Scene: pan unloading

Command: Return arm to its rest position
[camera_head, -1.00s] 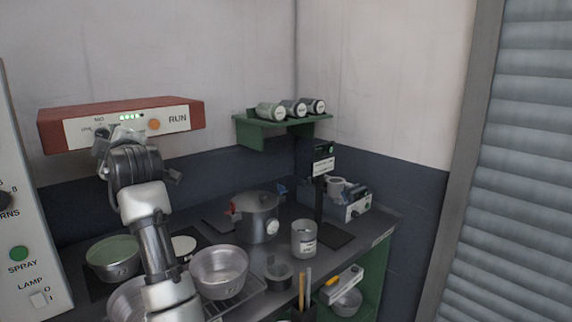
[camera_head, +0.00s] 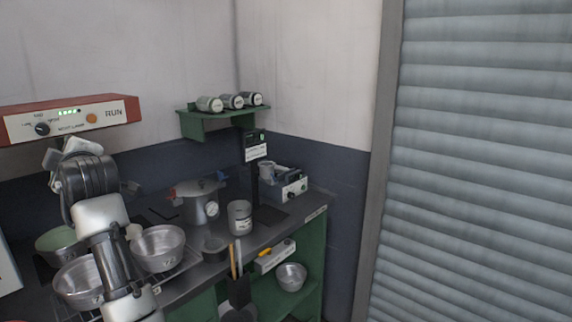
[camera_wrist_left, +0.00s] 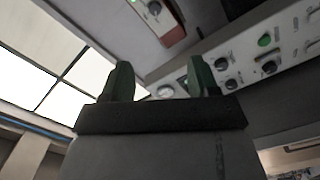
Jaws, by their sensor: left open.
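My left arm rises from the bottom left of the head view, in front of the counter. Its wrist is bent up, and its fingers cannot be made out clearly there. In the left wrist view my left gripper (camera_wrist_left: 159,80) has two green fingers standing wide apart with nothing between them. It points up toward ceiling panels (camera_wrist_left: 62,78) and a control panel with knobs (camera_wrist_left: 265,60). My right gripper is not in view.
Metal pans (camera_head: 160,247) stand on a rack beside my left arm. A pot with a gauge (camera_head: 200,203), a metal can (camera_head: 240,218) and a utensil holder (camera_head: 239,291) are farther right. A red-framed RUN panel (camera_head: 113,113) hangs behind the arm. A shutter (camera_head: 480,160) fills the right.

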